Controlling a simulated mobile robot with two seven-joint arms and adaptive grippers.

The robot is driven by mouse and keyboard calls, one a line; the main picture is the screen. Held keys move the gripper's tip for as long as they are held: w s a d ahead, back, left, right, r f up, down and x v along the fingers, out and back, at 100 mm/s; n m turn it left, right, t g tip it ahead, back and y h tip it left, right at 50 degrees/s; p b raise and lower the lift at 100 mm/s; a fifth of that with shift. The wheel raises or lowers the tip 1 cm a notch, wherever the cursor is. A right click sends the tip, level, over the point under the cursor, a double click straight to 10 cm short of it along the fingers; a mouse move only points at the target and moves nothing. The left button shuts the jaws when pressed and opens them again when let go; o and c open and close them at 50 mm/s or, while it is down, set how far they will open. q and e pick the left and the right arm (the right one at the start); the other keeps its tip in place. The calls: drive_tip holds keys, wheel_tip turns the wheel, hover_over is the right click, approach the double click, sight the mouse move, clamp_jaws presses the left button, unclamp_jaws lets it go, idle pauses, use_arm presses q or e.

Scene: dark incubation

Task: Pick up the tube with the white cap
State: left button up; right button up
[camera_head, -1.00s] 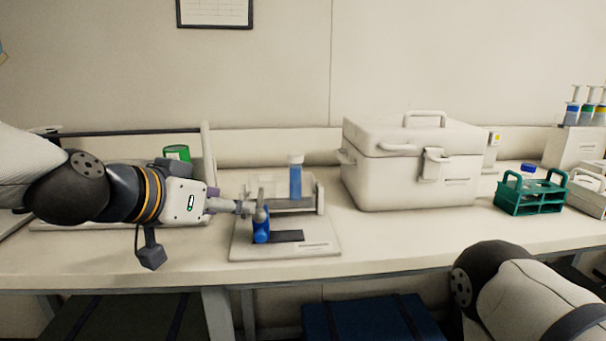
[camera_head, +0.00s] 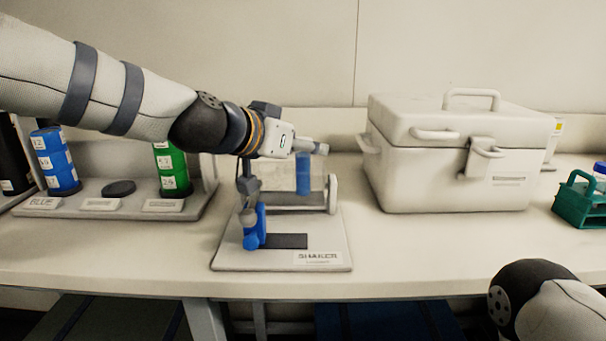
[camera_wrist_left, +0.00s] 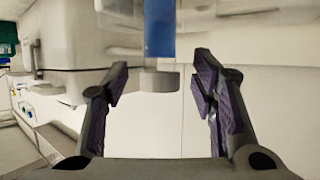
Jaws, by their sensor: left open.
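The blue tube (camera_head: 303,174) stands upright at the back of the shaker (camera_head: 228,257), seen partly through a clear panel. My left gripper (camera_head: 319,148) is at the height of the tube's top and hides its cap in the head view. In the left wrist view, which looks upside down, the blue tube (camera_wrist_left: 159,28) hangs from the top edge with its white cap (camera_wrist_left: 159,79) below. The open left gripper (camera_wrist_left: 163,75) has one finger on each side of the cap, with visible gaps. It holds nothing. My right gripper is out of view.
A white cooler box (camera_head: 450,165) stands close to the right of the shaker. A rack (camera_head: 120,205) with blue and green containers is at the left. A blue clamp knob (camera_head: 255,228) stands on the shaker's left. A teal rack (camera_head: 580,203) is far right.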

use_arm(q)
drive_tip(key=shift+w+d+f, duration=0.1)
drive_tip(key=shift+w+d, duration=0.15)
drive_tip(key=shift+w, duration=0.1)
clamp_jaws()
